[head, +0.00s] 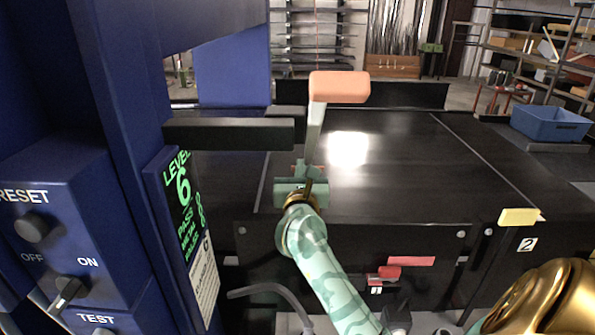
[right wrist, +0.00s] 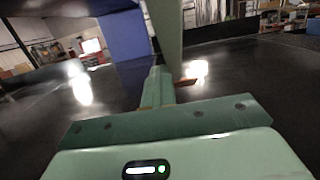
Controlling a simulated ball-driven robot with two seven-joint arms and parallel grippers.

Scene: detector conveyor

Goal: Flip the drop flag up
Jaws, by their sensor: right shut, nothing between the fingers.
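The drop flag, an orange paddle (head: 339,87) on a pale grey stem (head: 316,125), stands nearly upright, leaning slightly right, beside the blue detector frame. My right gripper (head: 308,170), pale green, is at the lower end of the stem in the head view. In the right wrist view, its fingers (right wrist: 157,80) are together and hold nothing. The grey-green stem (right wrist: 166,30) rises just past the fingertips there. I cannot tell whether they touch. The gripper hides the foot of the stem in the head view. My left gripper is not in view.
A black bar (head: 230,133) juts from the blue frame, left of the stem. The dark conveyor bed (head: 400,165) is clear. A red tab (head: 411,261) and a yellow tab (head: 520,216) are on its front. A blue bin (head: 550,124) stands at right.

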